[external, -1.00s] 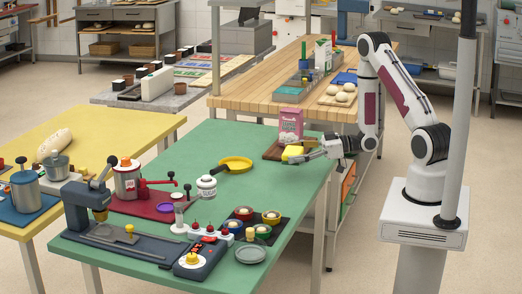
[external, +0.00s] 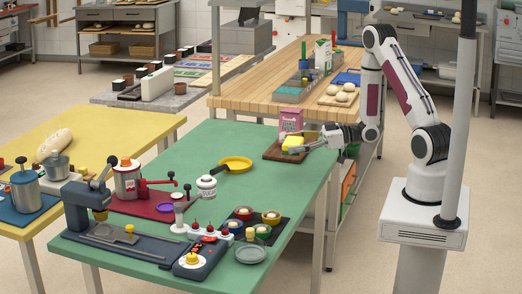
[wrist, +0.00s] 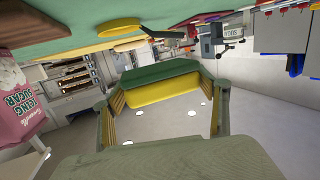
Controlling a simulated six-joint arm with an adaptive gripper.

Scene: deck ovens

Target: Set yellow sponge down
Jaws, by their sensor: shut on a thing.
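The yellow sponge (external: 291,145) is held at the far right end of the green table (external: 200,146), just above a brown board (external: 271,153). It shows in the wrist view (wrist: 165,90) with a yellow body and a green face, between two fingers. My gripper (external: 299,146) is shut on it, also seen in the wrist view (wrist: 165,98). The sponge appears clear of the board, though the exact gap is hard to judge.
A yellow pan (external: 236,164) lies to the left. The green table's back middle is free.

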